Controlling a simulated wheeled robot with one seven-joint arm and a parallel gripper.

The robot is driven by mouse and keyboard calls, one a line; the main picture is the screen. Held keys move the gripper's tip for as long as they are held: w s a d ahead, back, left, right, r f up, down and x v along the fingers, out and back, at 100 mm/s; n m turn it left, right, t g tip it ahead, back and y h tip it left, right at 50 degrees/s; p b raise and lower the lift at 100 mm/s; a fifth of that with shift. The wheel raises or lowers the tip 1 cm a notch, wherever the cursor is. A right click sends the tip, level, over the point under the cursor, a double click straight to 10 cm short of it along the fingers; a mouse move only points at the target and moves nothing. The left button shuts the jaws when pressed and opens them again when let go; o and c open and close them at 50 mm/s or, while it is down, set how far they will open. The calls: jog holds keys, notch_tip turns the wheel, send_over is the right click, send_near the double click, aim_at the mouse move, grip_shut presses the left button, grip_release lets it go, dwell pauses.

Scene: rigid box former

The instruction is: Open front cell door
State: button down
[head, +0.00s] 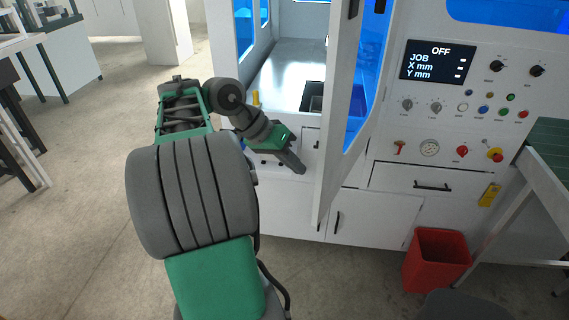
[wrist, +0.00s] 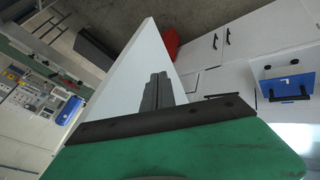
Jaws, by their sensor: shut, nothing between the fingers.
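The front cell door (head: 329,150) is a white panel with a blue-tinted window. In the head view it stands swung outward, seen nearly edge-on, with the cell opening exposed on its left. My gripper (head: 298,168) is just left of the door's lower part, fingers together and empty. In the wrist view my gripper (wrist: 158,90) shows as two dark fingers closed side by side. The white door panel (wrist: 135,72) fills the area behind and left of them. I cannot tell whether the fingertips touch the door.
A red bin (head: 437,262) stands on the floor right of the door. A control panel (head: 437,62) with a display reading OFF is right of the opening. A green-topped table (head: 548,150) is at the far right. Open floor lies at left.

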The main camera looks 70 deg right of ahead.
jog(key=s, duration=0.1)
jog(key=s+f, duration=0.1)
jog(key=s, duration=0.3)
jog(key=shift+d+f, duration=0.1)
jog(key=shift+f, duration=0.15)
